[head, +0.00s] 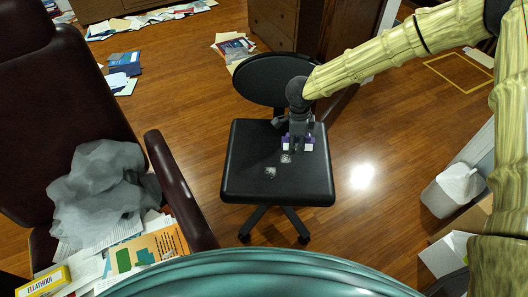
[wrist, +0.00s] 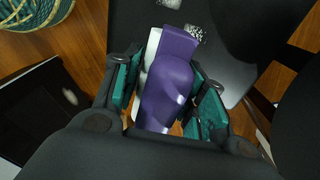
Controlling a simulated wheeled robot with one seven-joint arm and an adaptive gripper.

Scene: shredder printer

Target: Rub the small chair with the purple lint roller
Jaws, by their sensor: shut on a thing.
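The small chair (head: 270,185) is a black office chair with a flat square seat and a low rounded backrest, in the middle of the head view. My gripper (head: 298,143) is over the right part of the seat, near the backrest. It is shut on the purple lint roller (wrist: 168,82), whose purple body lies between the fingers in the wrist view. A pale part of the roller shows along its left side. In the head view the gripper hides most of the roller. I cannot tell whether the roller touches the seat. Small grey speckled patches (head: 270,172) lie on the seat.
A dark red armchair (head: 180,190) with grey crumpled material and papers stands at left. A white bin (head: 452,190) and cardboard boxes are at right. Papers (head: 235,45) lie on the floor by a wooden cabinet (head: 272,22). Wooden floor is clear around the small chair's front.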

